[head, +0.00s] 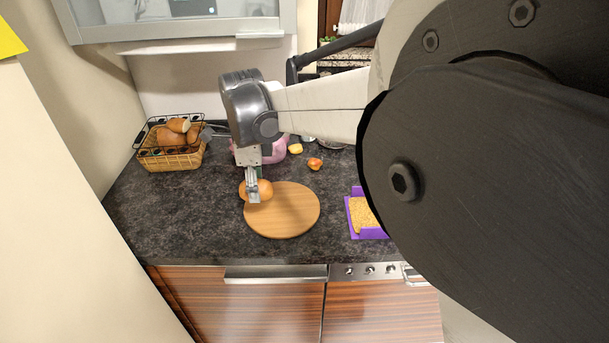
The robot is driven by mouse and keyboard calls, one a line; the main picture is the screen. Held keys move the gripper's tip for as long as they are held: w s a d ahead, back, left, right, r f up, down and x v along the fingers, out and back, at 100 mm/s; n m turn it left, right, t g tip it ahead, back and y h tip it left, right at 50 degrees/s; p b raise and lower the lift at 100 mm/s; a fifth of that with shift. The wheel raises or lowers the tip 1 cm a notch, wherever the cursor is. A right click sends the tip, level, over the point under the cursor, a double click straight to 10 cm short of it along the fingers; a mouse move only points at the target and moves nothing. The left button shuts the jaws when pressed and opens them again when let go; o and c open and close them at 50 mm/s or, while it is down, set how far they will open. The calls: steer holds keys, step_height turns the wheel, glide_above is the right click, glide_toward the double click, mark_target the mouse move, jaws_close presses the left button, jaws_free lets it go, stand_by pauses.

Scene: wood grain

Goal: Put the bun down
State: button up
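A round golden-brown bun (265,186) is at the upper left edge of the round wooden board (287,217). My gripper (253,198) points down at the bun, with its fingers in front of it and bun showing on both sides. The fingers appear shut on the bun. The bun overlaps the board's edge in the head view; whether it touches the board or hangs just above it I cannot tell. Part of the bun is hidden behind the fingers.
A wire-rimmed basket (171,158) of buns stands at the left back. A pink object (276,150) is partly hidden behind my arm. A red-orange fruit (315,164) lies behind the board, and a purple tray (355,218) is on the right. Most of the board is bare.

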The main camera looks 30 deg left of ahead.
steer(key=shift+s+a, duration=0.8)
steer(key=shift+s, duration=0.3)
steer(key=p, duration=0.2)
glide_above(282, 205)
step_height(282, 205, down, 7)
steer(key=shift+s+f, duration=0.1)
steer(key=shift+f, duration=1.85)
steer(key=shift+f, duration=0.1)
steer(key=shift+f, duration=0.1)
steer(key=o, duration=1.2)
steer(key=shift+c, duration=0.2)
